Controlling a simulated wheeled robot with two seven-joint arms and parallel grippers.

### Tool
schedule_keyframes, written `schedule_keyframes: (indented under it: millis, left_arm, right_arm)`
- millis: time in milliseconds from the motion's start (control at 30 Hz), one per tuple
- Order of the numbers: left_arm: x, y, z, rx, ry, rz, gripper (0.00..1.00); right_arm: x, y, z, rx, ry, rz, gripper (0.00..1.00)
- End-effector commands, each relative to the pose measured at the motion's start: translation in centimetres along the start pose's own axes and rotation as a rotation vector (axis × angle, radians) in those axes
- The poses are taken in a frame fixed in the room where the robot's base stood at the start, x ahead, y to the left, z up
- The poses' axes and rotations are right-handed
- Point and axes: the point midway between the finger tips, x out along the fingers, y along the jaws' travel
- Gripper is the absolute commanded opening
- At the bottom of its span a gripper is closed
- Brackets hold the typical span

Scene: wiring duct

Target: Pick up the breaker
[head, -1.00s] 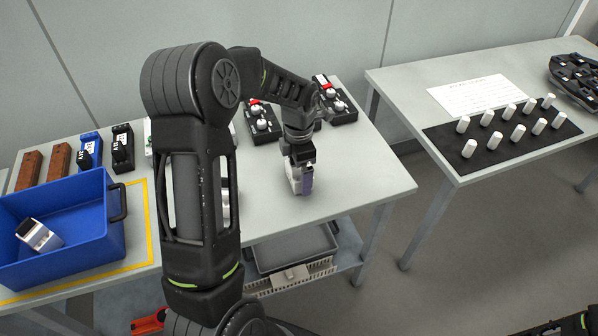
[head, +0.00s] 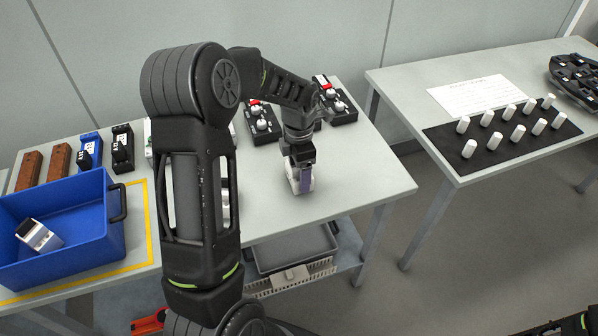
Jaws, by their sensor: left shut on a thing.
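A white breaker (head: 294,184) stands at the right part of the near table. My left gripper (head: 303,178) reaches down from above and is shut on it, with a purple-grey finger across its right side. Most of the breaker's upper part is hidden by the gripper. I cannot tell whether the breaker touches the tabletop. Another white and dark device (head: 39,236) lies tilted in the blue bin (head: 108,218) at the left. My right gripper is not in view; a dark piece of arm shows at the bottom right corner.
Black boxes with red and white knobs (head: 262,122) stand behind the gripper. Brown, blue and black blocks (head: 90,150) line the back left. A second table (head: 480,70) holds a black mat with several white pegs. My left arm hides the table's middle.

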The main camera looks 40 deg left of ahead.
Motion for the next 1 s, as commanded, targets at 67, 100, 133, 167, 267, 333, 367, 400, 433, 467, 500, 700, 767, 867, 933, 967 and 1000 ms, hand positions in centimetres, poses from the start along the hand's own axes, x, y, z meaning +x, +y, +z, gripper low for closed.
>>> schedule_keyframes:
  millis: [67, 100, 133, 167, 267, 333, 367, 400, 433, 467, 500, 700, 767, 867, 933, 967, 1000]
  left_arm:
    - [-0.1, 0.0, 0.0, 0.0, -0.001, 0.001, 0.23]
    - [-0.1, 0.0, 0.0, 0.0, -0.001, 0.001, 0.23]
    - [-0.2, 0.0, 0.0, 0.0, -0.001, 0.001, 0.23]
    - [-0.3, 0.0, 0.0, 0.0, -0.001, 0.001, 0.23]
    - [-1.1, 0.1, 0.1, 0.0, -0.002, 0.003, 0.23]
    - [-2.1, 0.1, 0.1, 0.001, -0.003, 0.004, 0.23]
    - [-2.6, 0.1, 0.1, 0.001, -0.004, 0.004, 0.23]
    - [-3.4, 0.1, 0.1, 0.001, -0.005, 0.005, 0.23]
    - [-3.9, 0.1, 0.2, 0.001, -0.005, 0.005, 0.23]
    - [-4.5, 0.1, 0.1, 0.001, -0.005, 0.004, 0.23]
    - [-5.3, 0.1, 0.1, 0.001, -0.005, 0.004, 0.23]
    - [-8.9, 0.1, 0.1, 0.0, -0.003, 0.003, 0.23]
    - [-9.5, 0.1, 0.0, 0.0, -0.002, 0.002, 0.23]
    - [-10.0, 0.0, 0.0, 0.0, -0.001, 0.001, 0.23]
    - [-10.1, 0.0, 0.0, 0.0, -0.001, 0.0, 0.23]
    - [-10.1, 0.0, 0.0, 0.0, 0.0, 0.0, 0.23]
    - [-10.1, 0.0, 0.0, 0.0, 0.0, 0.0, 0.23]
  right_arm:
    - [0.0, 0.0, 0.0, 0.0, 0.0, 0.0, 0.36]
    - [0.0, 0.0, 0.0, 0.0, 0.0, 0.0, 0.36]
    - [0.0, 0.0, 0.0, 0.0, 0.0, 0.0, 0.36]
    - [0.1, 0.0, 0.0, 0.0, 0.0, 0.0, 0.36]
    - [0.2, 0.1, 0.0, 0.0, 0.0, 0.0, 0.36]
    - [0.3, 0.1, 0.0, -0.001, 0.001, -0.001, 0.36]
    - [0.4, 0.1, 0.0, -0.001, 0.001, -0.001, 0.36]
    - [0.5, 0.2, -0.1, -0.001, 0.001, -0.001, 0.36]
    - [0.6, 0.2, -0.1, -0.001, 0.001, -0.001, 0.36]
    - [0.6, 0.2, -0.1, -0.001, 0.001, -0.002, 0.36]
    - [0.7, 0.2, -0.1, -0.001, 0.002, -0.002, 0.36]
    - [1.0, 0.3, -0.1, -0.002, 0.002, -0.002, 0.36]
    - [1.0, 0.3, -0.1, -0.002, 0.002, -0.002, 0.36]
    - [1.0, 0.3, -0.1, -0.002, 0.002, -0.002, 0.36]
    - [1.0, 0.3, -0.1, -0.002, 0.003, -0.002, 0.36]
    - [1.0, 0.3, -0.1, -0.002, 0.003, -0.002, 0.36]
    - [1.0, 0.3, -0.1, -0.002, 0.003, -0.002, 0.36]
